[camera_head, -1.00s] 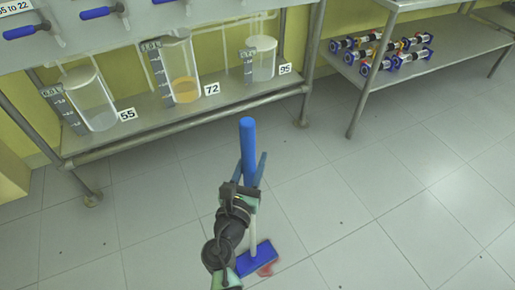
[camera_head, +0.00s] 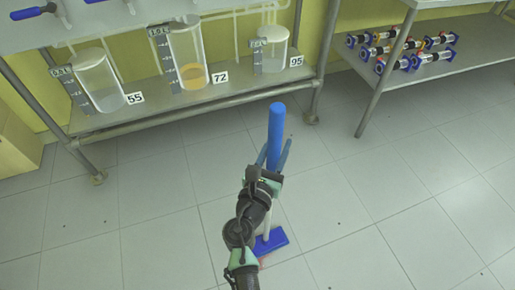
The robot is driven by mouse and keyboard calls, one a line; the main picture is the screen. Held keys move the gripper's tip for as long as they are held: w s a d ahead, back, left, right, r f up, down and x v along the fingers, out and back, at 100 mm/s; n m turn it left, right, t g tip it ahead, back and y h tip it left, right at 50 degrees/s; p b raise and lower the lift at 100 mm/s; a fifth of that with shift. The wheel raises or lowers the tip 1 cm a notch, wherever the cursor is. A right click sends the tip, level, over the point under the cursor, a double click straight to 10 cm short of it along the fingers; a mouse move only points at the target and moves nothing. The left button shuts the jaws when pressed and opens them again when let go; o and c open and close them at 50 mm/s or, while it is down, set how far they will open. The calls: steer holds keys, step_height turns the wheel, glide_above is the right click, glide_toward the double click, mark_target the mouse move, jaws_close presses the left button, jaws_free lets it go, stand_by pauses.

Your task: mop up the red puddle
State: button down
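A mop with a thick blue handle (camera_head: 276,130) and a flat blue head (camera_head: 271,242) stands nearly upright on the tiled floor. My gripper (camera_head: 273,163) has its blue fingers on either side of the mop handle and appears shut on it. My arm covers part of the mop's pale lower shaft. The red puddle (camera_head: 264,263) shows only as a faint reddish bit at the lower edge of the mop head; the head and my arm hide any other part of it.
A metal rack at the back left bears glass vessels (camera_head: 194,62) labelled 55, 72 and 95. A metal shelf (camera_head: 428,72) at the right holds several small blue-ended devices. The floor (camera_head: 390,200) to the right is clear.

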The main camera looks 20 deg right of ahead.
step_height(320, 180, up, 8)
steer(key=p, duration=0.7)
steer(key=shift+d+r, duration=0.15)
